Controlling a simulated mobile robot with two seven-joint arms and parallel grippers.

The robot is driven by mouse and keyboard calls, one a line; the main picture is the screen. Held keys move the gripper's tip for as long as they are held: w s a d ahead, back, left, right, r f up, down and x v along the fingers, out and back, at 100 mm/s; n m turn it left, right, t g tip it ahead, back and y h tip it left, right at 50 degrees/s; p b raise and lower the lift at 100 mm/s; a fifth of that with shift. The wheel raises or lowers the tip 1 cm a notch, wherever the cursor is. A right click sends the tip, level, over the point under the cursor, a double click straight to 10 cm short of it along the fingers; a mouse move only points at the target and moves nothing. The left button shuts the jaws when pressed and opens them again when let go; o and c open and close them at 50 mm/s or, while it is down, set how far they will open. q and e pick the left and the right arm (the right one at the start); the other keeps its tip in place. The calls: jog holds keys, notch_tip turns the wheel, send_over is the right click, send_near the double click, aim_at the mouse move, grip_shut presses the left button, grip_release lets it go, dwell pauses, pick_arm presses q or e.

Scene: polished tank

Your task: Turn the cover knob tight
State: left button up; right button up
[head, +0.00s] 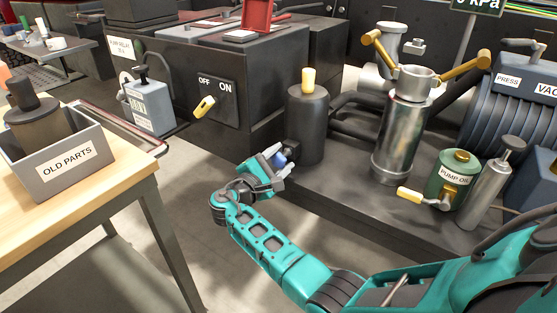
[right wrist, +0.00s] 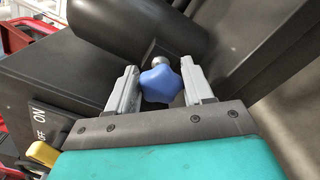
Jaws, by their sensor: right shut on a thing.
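The blue lobed cover knob (head: 281,159) sits low on the left side of a dark cylinder (head: 308,130) with a yellow grip on top. My right gripper (head: 274,158) has its fingers around the knob. In the right wrist view, the knob (right wrist: 160,84) lies between the two grey fingers of the gripper (right wrist: 159,70), with a silver stem behind it. The fingers partly hide the knob in the head view. My left gripper is not in view.
An OFF/ON switch (head: 204,106) with a yellow lever is on the dark cabinet at left. A polished metal cylinder (head: 402,135) and a green pump oil can (head: 453,175) stand to the right. A wooden table (head: 110,188) with an OLD PARTS bin (head: 74,172) is at far left.

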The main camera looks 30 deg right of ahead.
jog(key=m, duration=0.4)
jog(key=shift+d+m, duration=0.1)
jog(key=shift+m, duration=0.3)
jog(key=m, duration=0.3)
jog(key=shift+f+m, duration=0.1)
jog(key=shift+m, duration=0.2)
jog(key=m, duration=0.3)
jog(key=shift+m, duration=0.3)
jog(key=m, duration=0.3)
jog(key=shift+f+m, duration=0.15)
jog(key=shift+m, duration=0.15)
jog(key=m, duration=0.5)
jog(key=shift+m, duration=0.3)
jog(key=m, duration=0.4)
jog(key=shift+w+m, duration=0.1)
jog(key=shift+m, duration=0.6)
